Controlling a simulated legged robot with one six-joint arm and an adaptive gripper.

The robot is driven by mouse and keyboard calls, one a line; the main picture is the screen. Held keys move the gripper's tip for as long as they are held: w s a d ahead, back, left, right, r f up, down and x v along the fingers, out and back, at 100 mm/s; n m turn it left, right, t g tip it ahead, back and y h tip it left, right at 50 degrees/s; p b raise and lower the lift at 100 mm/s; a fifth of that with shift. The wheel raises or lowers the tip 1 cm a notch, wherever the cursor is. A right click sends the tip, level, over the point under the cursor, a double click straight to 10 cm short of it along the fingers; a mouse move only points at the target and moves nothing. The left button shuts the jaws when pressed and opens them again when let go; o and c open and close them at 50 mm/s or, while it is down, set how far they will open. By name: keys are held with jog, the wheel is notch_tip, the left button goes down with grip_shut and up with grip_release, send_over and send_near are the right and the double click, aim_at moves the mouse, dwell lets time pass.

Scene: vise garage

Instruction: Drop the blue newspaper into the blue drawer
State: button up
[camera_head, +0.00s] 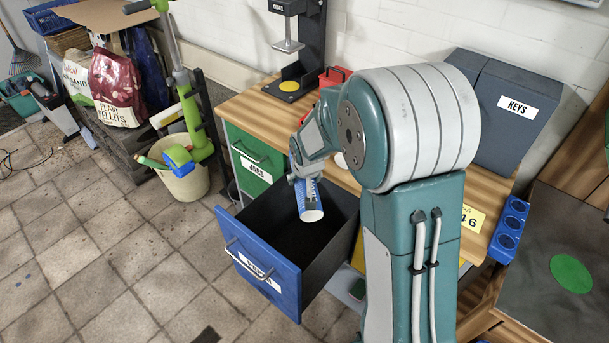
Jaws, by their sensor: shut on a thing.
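The blue newspaper (308,203) is a rolled blue and white cylinder, tilted, with its lower end pointing down. My gripper (300,178) is shut on its upper part and holds it over the open drawer. The blue drawer (262,273) is pulled out of the workbench, with a blue front, a white label and a dark interior. The inside that shows looks empty. My arm hides part of the bench behind and the drawer's right rear.
A green drawer (254,158) is shut above and behind the blue one. The wooden worktop (246,104) carries a black press stand (303,50) and a grey KEYS box (503,110). A bucket (184,186) stands on the floor to the left. The tiled floor in front is clear.

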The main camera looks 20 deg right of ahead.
jog(key=shift+d, duration=0.2)
jog(key=o, duration=1.1)
jog(key=shift+d, duration=0.3)
jog(key=shift+o, duration=0.2)
jog(key=shift+a, duration=0.25)
jog(key=shift+a+r, duration=0.1)
jog(key=shift+r, duration=0.05)
jog(key=v, duration=1.1)
jog(key=shift+s+r, duration=0.2)
jog(key=shift+r, duration=0.05)
